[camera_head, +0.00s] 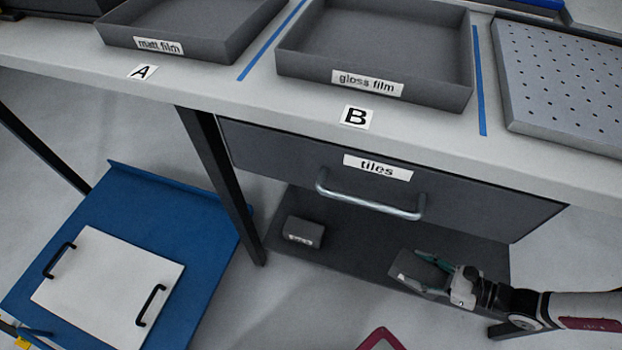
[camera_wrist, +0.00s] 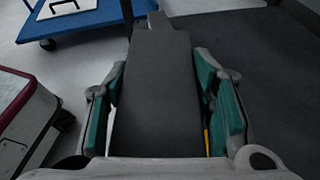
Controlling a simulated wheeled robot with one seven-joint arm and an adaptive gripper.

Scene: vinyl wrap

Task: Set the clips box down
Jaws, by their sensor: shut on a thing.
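My gripper (camera_head: 420,270) reaches in from the right, low in front of the drawer, and is shut on a dark grey box (camera_head: 408,265), which I take to be the clips box; no label shows on it. In the wrist view the box (camera_wrist: 157,85) lies lengthwise between the teal finger pads, filling the space between them. The box is over or at the dark lower shelf (camera_head: 350,258) under the drawer; I cannot tell whether it touches.
A small labelled grey box (camera_head: 303,232) sits on the shelf, to the left. The tiles drawer (camera_head: 280,155) with its bar handle (camera_head: 370,205) is above. A blue cart (camera_head: 185,215) with a white panel (camera_head: 110,285) stands at left. Shelf between the two boxes is bare.

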